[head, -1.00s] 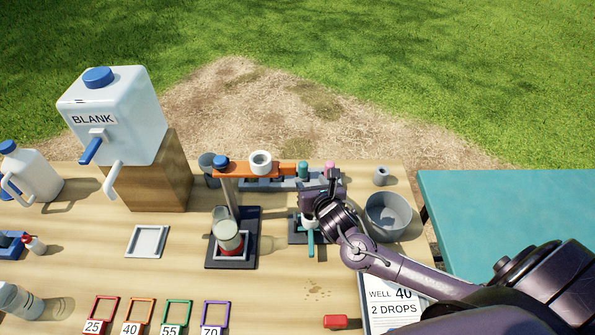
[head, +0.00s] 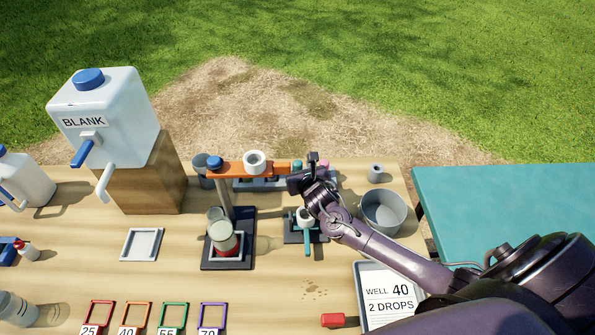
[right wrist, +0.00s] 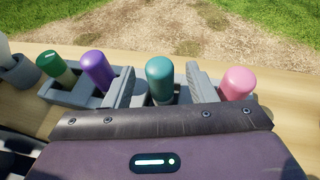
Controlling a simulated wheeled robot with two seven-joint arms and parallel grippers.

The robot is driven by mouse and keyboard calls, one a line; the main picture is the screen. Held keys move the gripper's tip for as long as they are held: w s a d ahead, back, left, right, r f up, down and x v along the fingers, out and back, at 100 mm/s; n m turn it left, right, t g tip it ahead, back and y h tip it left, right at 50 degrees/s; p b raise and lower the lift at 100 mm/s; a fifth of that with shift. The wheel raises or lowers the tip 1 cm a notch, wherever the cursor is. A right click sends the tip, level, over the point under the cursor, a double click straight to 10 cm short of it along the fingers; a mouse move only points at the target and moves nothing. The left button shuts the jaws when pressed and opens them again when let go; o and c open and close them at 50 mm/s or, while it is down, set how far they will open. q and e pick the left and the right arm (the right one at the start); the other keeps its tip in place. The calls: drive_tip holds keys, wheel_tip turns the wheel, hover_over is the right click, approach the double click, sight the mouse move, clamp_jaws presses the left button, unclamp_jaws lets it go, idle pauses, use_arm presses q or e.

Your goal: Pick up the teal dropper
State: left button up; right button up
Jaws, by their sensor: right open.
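The teal dropper (right wrist: 160,78) stands upright in a grey rack, its rounded teal top showing in the right wrist view. My right gripper (right wrist: 161,88) is open, with one finger on each side of the teal dropper. The lower part of the dropper is hidden behind the gripper body. In the head view my right gripper (head: 306,178) is over the rack at the back of the table and covers much of it. My left gripper is not in view.
In the rack, a purple dropper (right wrist: 98,70) and a green one (right wrist: 56,67) stand left of the teal one, a pink one (right wrist: 238,82) right. An orange arm (head: 235,168) holding a white ring is close left of my gripper. A grey bowl (head: 382,211) stands right.

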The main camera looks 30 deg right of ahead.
drive_tip(key=shift+c, duration=0.3)
drive_tip(key=c, duration=1)
